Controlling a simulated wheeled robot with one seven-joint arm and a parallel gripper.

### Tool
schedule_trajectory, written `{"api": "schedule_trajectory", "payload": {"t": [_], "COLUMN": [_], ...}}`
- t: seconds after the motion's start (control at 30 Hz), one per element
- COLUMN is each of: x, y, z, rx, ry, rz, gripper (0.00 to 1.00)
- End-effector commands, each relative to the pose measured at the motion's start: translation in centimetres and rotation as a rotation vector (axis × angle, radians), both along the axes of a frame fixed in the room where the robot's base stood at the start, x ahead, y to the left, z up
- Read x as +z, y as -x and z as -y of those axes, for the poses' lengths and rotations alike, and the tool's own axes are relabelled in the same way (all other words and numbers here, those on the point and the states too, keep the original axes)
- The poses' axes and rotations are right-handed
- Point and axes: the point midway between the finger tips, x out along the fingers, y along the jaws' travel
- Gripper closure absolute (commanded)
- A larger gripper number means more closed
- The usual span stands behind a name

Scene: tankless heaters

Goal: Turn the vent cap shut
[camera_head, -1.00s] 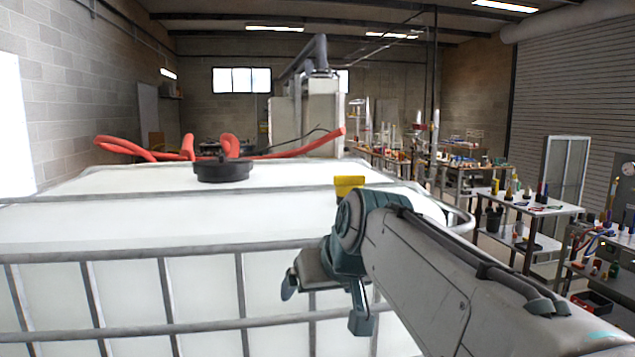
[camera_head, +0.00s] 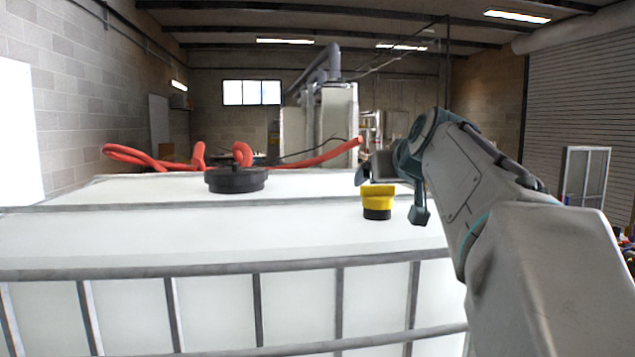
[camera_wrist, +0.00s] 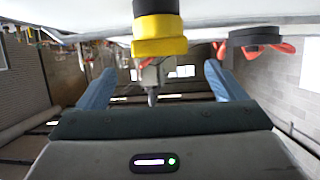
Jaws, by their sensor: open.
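The yellow cap (camera_head: 377,193), which looks like the vent cap, stands upright on a black base on top of the white tank (camera_head: 150,235). In the wrist view the picture is upside down, and the yellow cap (camera_wrist: 158,36) hangs from the top edge, centred between the fingers' directions. My gripper (camera_head: 392,194) is by the cap in the head view, with one finger at its upper left and the other to its right. In the wrist view my gripper's blue fingers (camera_wrist: 161,84) are spread wide with nothing between them touching either. The exact gap to the cap cannot be told.
A wide black lid (camera_head: 235,180) sits on the tank top to the left. A red hose (camera_head: 300,154) lies behind it. Grey metal bars (camera_head: 190,272) cage the tank's front. The tank top between lid and cap is clear.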

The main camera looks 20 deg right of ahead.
Motion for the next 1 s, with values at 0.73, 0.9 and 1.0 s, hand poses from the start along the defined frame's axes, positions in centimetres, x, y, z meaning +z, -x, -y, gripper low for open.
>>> {"api": "schedule_trajectory", "payload": {"t": [0.73, 0.9, 1.0], "x": [-2.6, -2.6, -2.6], "y": [-5.9, -5.9, -5.9], "z": [1.8, 1.8, 1.8], "rx": [-0.001, -0.001, -0.001], "ry": [0.001, 0.0, 0.0], "rz": [0.001, 0.0, 0.0], "gripper": [0.1, 0.49, 0.55]}}
